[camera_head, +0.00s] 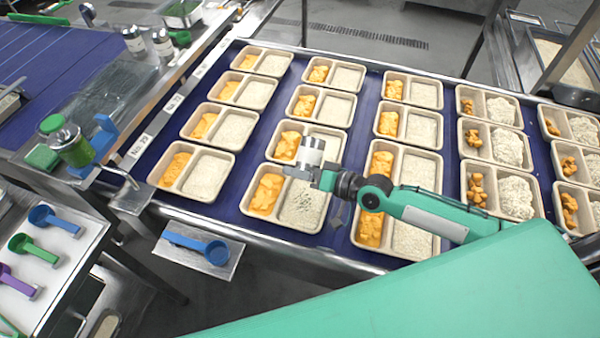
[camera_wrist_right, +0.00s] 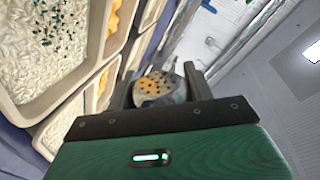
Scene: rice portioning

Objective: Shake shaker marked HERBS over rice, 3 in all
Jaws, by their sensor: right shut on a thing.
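My right gripper (camera_head: 306,173) is shut on a white and grey shaker (camera_head: 311,151), held above the near trays of the second column from the left. In the right wrist view the shaker's perforated top (camera_wrist_right: 157,84) shows between the two fingers of the gripper (camera_wrist_right: 160,90). I cannot read its label. The rice (camera_head: 303,206) in the tray just below the gripper bears dark specks. The right wrist view shows dark green flakes on rice (camera_wrist_right: 45,45). My left gripper is not in view.
Several trays of orange food and rice stand in columns on the blue belt (camera_head: 236,215). Two similar shakers (camera_head: 133,40) (camera_head: 162,43) stand at the back left. A green-topped dispenser (camera_head: 70,142) is at left. A blue scoop (camera_head: 205,248) lies on a plate at the belt's near edge.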

